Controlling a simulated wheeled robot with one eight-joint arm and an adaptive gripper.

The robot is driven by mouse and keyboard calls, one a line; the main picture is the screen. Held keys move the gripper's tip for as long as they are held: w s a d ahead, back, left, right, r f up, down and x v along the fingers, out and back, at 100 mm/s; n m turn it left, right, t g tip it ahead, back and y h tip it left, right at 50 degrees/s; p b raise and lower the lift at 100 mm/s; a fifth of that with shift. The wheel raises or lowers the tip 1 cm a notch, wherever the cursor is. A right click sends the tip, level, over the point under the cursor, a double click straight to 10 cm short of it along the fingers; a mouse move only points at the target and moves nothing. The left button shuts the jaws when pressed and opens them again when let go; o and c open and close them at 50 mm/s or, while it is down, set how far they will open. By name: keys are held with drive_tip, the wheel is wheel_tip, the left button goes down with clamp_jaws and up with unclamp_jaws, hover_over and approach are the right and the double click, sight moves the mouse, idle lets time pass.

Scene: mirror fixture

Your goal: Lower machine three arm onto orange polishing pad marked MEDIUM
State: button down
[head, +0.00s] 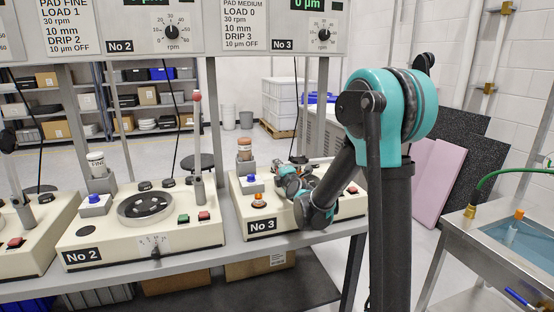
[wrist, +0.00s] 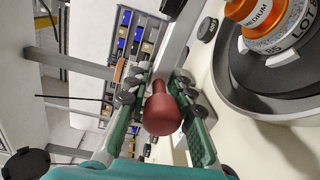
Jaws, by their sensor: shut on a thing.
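In the wrist view, my gripper (wrist: 164,92) has its green-padded fingers on both sides of a dark red rounded knob (wrist: 163,112), which I take as the handle of machine three's arm. An orange piece marked MEDIUM (wrist: 258,14) shows at the upper right, beside the gripper and apart from the knob. A pale lettered ring lies under it, on the dark round plate (wrist: 250,72). In the head view, my gripper (head: 297,182) is over machine No 3 (head: 263,226). My arm hides much of this machine and its plate there.
Machine No 2 (head: 88,254) stands to the left, its arm upright with a reddish knob (head: 197,96). A small jar (head: 244,146) stands at the back left of machine No 3. A metal sink (head: 520,240) is at the right. The control panel (head: 270,27) hangs above.

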drive_tip(key=shift+f, duration=0.5)
drive_tip(key=c, duration=1.3)
unclamp_jaws()
drive_tip(key=shift+c, duration=0.2)
drive_tip(key=shift+s, duration=0.1)
drive_tip(key=v, duration=1.2)
